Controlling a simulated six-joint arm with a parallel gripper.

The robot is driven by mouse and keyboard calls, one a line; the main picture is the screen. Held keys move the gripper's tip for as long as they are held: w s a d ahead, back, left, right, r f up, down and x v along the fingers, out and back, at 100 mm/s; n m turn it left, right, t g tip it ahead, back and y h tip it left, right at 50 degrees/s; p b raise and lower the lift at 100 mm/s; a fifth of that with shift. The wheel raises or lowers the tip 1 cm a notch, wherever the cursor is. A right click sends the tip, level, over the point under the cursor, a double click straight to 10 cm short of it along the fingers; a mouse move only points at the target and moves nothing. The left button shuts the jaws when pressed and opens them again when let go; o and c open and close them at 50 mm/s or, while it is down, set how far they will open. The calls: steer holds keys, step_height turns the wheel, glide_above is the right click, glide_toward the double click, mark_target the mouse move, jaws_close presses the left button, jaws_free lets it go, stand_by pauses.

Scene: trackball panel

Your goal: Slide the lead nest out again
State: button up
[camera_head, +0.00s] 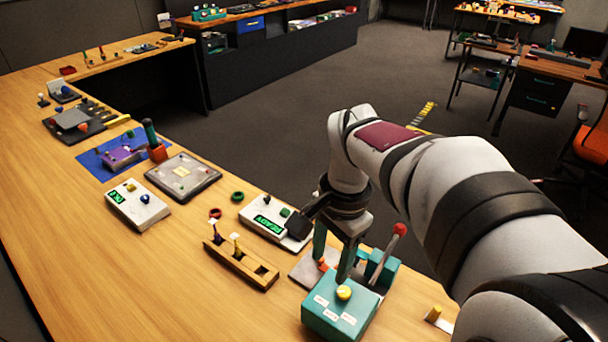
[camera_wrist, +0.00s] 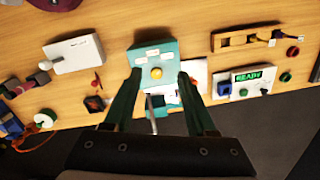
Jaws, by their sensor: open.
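The trackball panel is a teal box (camera_head: 335,312) with white labels and a yellow ball (camera_head: 343,292) on top. In the wrist view the teal box (camera_wrist: 147,50) lies beyond my fingertips, and its yellow ball (camera_wrist: 156,73) shows between them. My gripper (camera_head: 331,268) is open, pointing down just behind the box; it also shows in the wrist view (camera_wrist: 159,75). No object is seen held between the fingers. Beside it is a teal block (camera_head: 381,268) with a red-knobbed lever (camera_head: 400,230) and a pale plate (camera_head: 303,270), partly hidden by my fingers. I cannot tell which part is the lead nest.
A white unit reading READY (camera_head: 268,222) stands left of my gripper. A wooden slotted rack (camera_head: 241,265) with two pegs lies nearer the table front. Green ring (camera_head: 237,196) and dark red ring (camera_head: 215,213) lie nearby. Bare wood (camera_head: 150,275) is open at the front left.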

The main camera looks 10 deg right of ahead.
steer(key=w+d+f+m, duration=0.1)
steer(key=w+f+m, duration=0.2)
steer(key=w, duration=0.5)
steer(key=w+d+f+m, duration=0.2)
steer(key=w+f+m, duration=0.1)
steer(key=w, duration=0.5)
steer(key=shift+h, duration=0.4)
steer(key=f, duration=1.6)
steer(key=shift+w+a, duration=0.2)
steer(key=shift+w, duration=0.15)
jaws_close()
